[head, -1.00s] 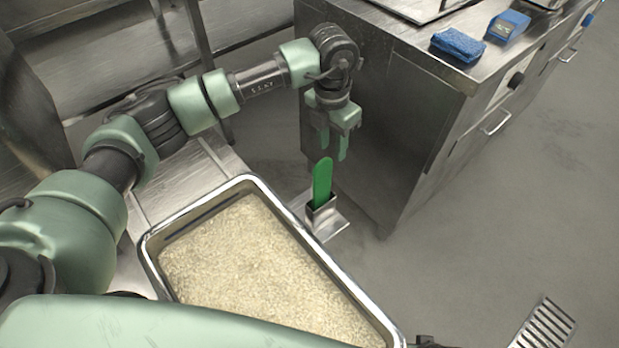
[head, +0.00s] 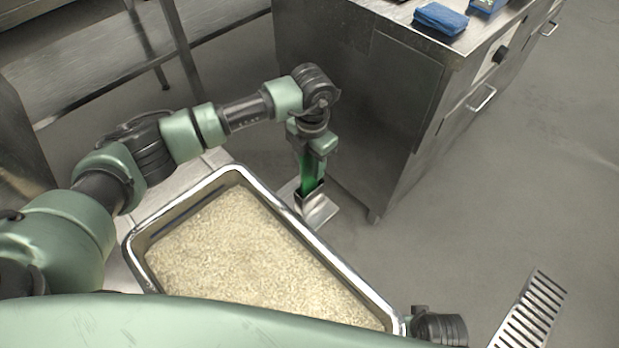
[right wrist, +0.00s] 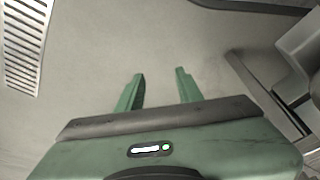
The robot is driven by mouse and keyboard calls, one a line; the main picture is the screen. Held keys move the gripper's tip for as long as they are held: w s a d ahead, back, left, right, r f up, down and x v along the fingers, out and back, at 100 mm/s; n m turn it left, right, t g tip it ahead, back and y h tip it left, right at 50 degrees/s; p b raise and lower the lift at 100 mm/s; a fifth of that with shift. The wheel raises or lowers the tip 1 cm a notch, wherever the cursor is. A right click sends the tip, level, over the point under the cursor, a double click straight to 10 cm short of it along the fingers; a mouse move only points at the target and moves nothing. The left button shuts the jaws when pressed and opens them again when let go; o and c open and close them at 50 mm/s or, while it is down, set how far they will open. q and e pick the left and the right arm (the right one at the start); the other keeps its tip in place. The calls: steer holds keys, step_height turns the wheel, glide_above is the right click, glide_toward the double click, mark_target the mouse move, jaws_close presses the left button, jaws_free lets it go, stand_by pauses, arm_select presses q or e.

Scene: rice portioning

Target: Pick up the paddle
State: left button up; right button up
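The green paddle (head: 309,183) stands upright in a small metal holder (head: 318,211) just beyond the right side of the rice tray. My left gripper (head: 312,168) is lowered over the paddle's upper part, its fingers around or right beside it. The fingers hide the paddle's top, and I cannot tell whether they are closed on it. My right gripper (right wrist: 160,86) is open and empty in the right wrist view, above bare floor.
A metal tray full of rice (head: 352,278) lies in front of me. A steel cabinet (head: 350,95) stands close behind the holder, with a blue sponge (head: 440,19) on top. A slotted metal piece (head: 530,312) is at the lower right.

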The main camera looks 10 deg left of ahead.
arm_select(q)
jaws_close()
steer(key=shift+r, duration=0.1)
